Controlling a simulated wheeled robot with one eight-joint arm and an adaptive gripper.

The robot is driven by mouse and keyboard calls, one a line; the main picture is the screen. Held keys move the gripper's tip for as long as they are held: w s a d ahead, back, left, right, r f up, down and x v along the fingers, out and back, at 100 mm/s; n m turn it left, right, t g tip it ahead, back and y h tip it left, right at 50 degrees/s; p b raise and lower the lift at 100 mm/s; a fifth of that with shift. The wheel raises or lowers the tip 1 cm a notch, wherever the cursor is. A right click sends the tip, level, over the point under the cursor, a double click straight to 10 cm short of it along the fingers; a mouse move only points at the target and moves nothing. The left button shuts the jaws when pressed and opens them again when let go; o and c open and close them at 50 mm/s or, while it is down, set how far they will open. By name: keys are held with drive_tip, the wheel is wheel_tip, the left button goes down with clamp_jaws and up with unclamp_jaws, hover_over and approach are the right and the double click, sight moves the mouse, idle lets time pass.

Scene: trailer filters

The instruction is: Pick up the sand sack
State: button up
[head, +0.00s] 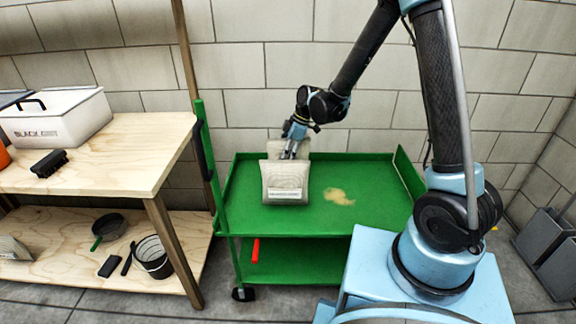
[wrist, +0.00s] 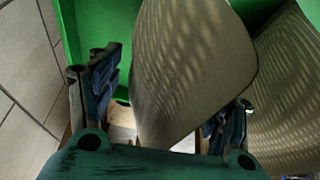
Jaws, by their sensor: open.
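A beige sand sack (head: 285,182) with a pale label stands on the top tray of the green cart (head: 235,200). Part of a second beige sack (head: 300,148) shows close behind it. My gripper (head: 292,150) reaches down at the sacks' top edges and is open. In the wrist view, one sack (wrist: 190,70) stands between the two spread fingers of my gripper (wrist: 170,92). The other sack (wrist: 290,90) is to the right, beyond the right finger. I cannot tell whether the fingers touch the sacks.
A sandy patch (head: 339,196) lies on the tray right of the sacks. A red item (head: 255,250) is on the cart's lower shelf. A wooden workbench (head: 110,160) with a white box (head: 58,118) stands left. The cart's upright post (head: 206,150) is beside it.

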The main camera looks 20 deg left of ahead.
clamp_jaws()
drive_tip(key=shift+r, duration=0.15)
